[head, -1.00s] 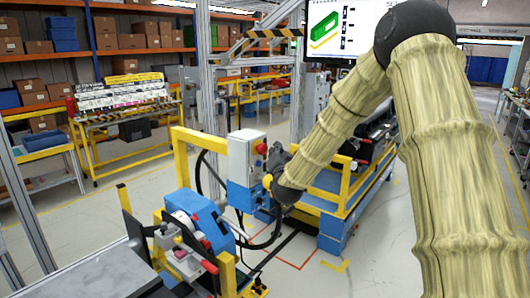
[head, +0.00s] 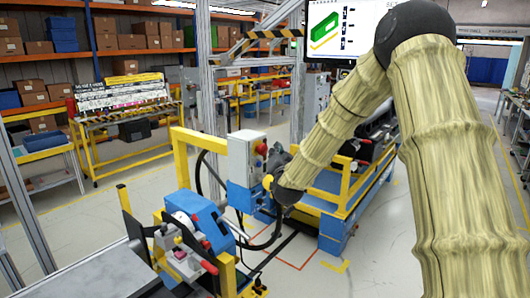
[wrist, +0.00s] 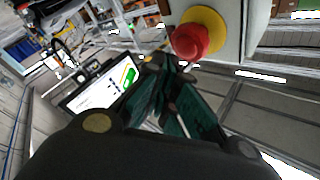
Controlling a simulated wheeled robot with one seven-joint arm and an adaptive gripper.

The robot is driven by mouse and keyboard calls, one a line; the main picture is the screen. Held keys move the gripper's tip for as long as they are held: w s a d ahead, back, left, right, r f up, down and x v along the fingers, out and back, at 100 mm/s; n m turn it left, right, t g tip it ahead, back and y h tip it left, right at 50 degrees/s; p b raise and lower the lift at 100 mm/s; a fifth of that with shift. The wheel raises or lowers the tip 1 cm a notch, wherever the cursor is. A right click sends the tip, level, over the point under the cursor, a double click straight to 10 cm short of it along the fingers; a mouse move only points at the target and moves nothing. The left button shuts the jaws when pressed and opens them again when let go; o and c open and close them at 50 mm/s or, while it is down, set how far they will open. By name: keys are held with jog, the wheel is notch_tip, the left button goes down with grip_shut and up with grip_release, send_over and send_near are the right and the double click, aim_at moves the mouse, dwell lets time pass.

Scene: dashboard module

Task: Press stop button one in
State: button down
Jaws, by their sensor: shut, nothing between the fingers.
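A red mushroom-shaped button (wrist: 190,41) on a round yellow base (wrist: 207,22) sits on a pale grey box (wrist: 240,30) at the top of the wrist view. My gripper (wrist: 168,68) is shut and empty, with its dark fingertips just below the red button. I cannot tell whether they touch it. In the head view the grey control box (head: 240,160) stands on a blue and yellow frame, with a red button (head: 262,149) on its right side. My gripper (head: 277,160) is dark and small beside that side, partly hidden by my arm. I cannot tell whether the button is pressed in.
A yellow post frame (head: 178,150) stands left of the box. A blue machine (head: 195,215) stands in front of it. A blue and yellow workbench (head: 335,195) is close behind my arm. A screen (head: 345,30) hangs above.

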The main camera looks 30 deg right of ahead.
jog(key=shift+w, duration=0.15)
jog(key=shift+w+a+b, duration=0.25)
jog(key=shift+w+b, duration=0.1)
jog(key=shift+w+a, duration=0.1)
jog(key=shift+w, duration=0.2)
dwell(1.1)
jog(key=shift+s+b, duration=0.1)
jog(key=shift+b, duration=0.2)
jog(key=shift+s+d, duration=0.3)
jog(key=shift+s, duration=0.35)
jog(key=shift+s, duration=0.1)
jog(key=s, duration=0.1)
jog(key=s+d, duration=0.1)
jog(key=s, duration=0.1)
jog(key=s+d+b, duration=0.1)
jog(key=shift+s, duration=0.25)
jog(key=shift+w+f, duration=0.1)
dwell(0.7)
